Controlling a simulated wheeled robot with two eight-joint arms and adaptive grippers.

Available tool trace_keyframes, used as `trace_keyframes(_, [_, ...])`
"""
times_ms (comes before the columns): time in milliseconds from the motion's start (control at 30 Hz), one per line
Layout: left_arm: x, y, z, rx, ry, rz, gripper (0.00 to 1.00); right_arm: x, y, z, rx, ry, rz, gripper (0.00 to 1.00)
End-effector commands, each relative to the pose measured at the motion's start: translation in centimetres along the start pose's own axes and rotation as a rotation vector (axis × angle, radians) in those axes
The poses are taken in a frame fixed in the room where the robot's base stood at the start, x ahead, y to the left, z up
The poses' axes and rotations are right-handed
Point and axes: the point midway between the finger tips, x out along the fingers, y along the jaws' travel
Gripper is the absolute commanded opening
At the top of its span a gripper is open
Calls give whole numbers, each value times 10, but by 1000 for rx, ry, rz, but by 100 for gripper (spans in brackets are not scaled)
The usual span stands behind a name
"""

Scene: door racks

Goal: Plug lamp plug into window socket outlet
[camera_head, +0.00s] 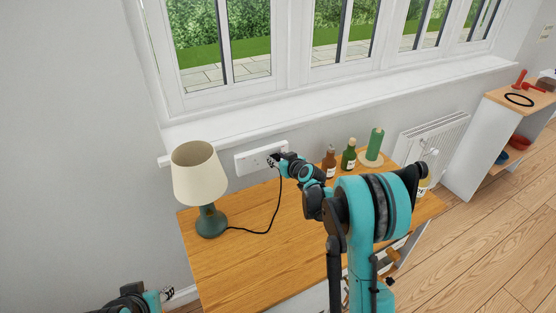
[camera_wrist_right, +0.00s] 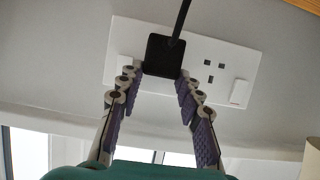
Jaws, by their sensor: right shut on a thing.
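The white double wall socket (camera_head: 252,160) is on the wall below the window sill. It shows upside down in the right wrist view (camera_wrist_right: 222,62). My right gripper (camera_head: 277,160) is shut on the black lamp plug (camera_wrist_right: 165,55), with one finger on each side. The plug covers one half of the socket plate, and the other half's slots are bare. I cannot tell how deep its pins sit. The black cord (camera_head: 278,205) runs from the plug across the table to the lamp (camera_head: 211,222). My left gripper (camera_head: 168,294) is low at the left edge, mostly cut off.
The wooden table (camera_head: 235,270) is clear in front of the lamp. A brown bottle (camera_head: 328,165), a green bottle (camera_head: 349,157) and a green roll on a stand (camera_head: 375,146) stand along its back. A radiator (camera_head: 432,140) and a shelf unit (camera_head: 490,140) are to the right.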

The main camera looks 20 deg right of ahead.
Motion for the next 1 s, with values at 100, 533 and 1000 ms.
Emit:
trace_keyframes(100, [0, 0, 0, 0, 0, 0, 40, 3, 0, -1, 0, 0, 0, 1])
trace_keyframes(533, [0, 0, 0, 0, 0, 0, 40, 2, 0, -1, 1, 0, 0, 59])
trace_keyframes(1000, [0, 0, 0, 0, 0, 0, 40, -76, 1, -1, 2, 0, 2, 59])
